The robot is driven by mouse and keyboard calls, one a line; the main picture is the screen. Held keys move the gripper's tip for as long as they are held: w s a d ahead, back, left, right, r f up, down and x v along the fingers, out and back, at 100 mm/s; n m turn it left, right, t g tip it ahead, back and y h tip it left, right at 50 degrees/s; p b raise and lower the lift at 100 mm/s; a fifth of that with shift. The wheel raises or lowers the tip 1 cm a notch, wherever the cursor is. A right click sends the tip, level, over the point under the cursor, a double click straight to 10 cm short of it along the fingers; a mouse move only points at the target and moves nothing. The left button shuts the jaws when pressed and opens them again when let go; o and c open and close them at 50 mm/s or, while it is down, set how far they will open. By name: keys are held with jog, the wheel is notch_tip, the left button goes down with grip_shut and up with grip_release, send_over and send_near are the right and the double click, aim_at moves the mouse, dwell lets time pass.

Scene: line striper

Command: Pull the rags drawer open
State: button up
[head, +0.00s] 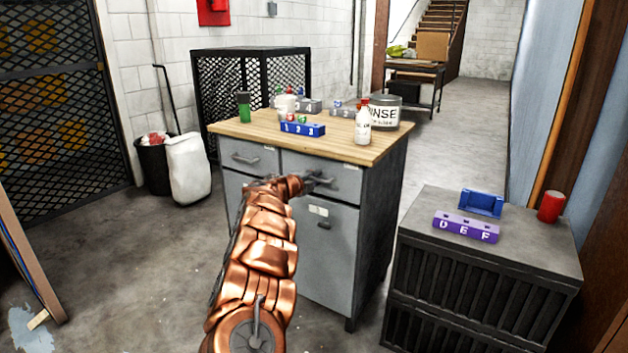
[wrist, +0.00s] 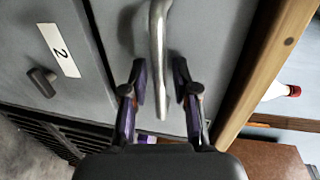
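The grey cabinet (head: 378,230) has two top drawers side by side under a wooden top. The left drawer (head: 249,159) has a bar handle and looks closed. The right drawer (head: 347,177) also looks closed. No "rags" label is readable on either drawer. My gripper (head: 318,181) is at the right drawer's front. In the wrist view, my gripper (wrist: 160,95) is open, with one finger on each side of a metal bar handle (wrist: 157,45). Gaps show between the fingers and the bar. My arm hides part of the cabinet front.
Below is a door (head: 325,260) with a small handle; its label (wrist: 59,50) reads 2. The wooden top (head: 235,128) holds a blue block (head: 302,129), a white bottle (head: 363,123) and a rinse bucket (head: 384,112). A dark slatted unit (head: 485,290) stands at right.

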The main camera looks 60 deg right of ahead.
grip_shut()
jog(key=shift+a, duration=0.1)
dwell(0.4)
